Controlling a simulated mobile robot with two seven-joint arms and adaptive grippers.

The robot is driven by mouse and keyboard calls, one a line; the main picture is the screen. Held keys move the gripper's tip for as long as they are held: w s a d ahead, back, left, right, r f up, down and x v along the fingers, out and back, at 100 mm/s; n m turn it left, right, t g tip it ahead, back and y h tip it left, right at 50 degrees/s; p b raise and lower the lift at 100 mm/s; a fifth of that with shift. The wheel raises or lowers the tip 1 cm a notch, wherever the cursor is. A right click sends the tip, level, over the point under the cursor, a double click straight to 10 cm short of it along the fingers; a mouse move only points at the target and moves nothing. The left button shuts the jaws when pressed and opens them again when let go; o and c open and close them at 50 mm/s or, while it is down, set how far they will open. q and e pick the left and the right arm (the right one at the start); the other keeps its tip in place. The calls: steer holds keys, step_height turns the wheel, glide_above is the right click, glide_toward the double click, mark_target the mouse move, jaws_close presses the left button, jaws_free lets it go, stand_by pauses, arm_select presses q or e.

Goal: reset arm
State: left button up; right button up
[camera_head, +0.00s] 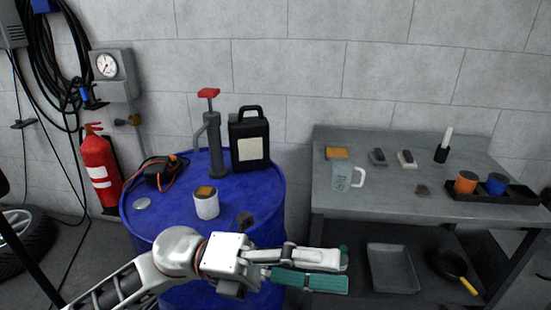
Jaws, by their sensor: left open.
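My left arm comes in from the lower left, and its gripper (345,268) points to the right. The gripper is open, with nothing seen between its fingers; one green finger pad faces up. It is in front of the blue drum (150,225) and the left front of the grey workbench (390,225), nearer to me than both. My right arm and gripper are not in view.
On the drum stand a hand pump (214,150), a black canister (249,140) and a white tin (206,206). The bench holds a clear mug (342,179) and a black tray (520,196) with orange and blue rolls. A fire extinguisher (97,165) hangs left.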

arm_select(q)
steer(key=w+a+f+n+t+h, duration=0.1)
steer(key=w+a+f+n+t, duration=0.15)
steer(key=w+n+t, duration=0.5)
steer(key=w+a+f+n+t+h, duration=0.1)
steer(key=w+a+f+n+t, duration=0.2)
steer(key=n+t, duration=0.65)
steer(key=w+a+f+n+t+y, duration=0.2)
steer(key=a+f+n+t+y, duration=0.15)
steer(key=f+n+y, duration=0.2)
steer(key=w+a+f+n+t+y, duration=0.3)
steer(key=a+f+n+y, duration=0.2)
steer(key=f+n, duration=0.15)
steer(key=s+a+f+n+g+y, duration=0.2)
steer(key=s+a+f+n, duration=0.1)
steer(key=f, duration=0.6)
steer(key=s+a+f+n+g+y, duration=0.2)
steer(key=s+a+f+n+y, duration=0.1)
steer(key=s+a+f, duration=0.2)
steer(key=s+a+f+n+g+y, duration=0.2)
steer(key=s+f, duration=0.5)
steer(key=f, duration=0.7)
steer(key=a+n+y, duration=0.1)
steer(key=a+n, duration=0.1)
steer(key=a, duration=0.1)
steer(key=shift+s+g, duration=0.2)
steer(key=shift+g, duration=0.15)
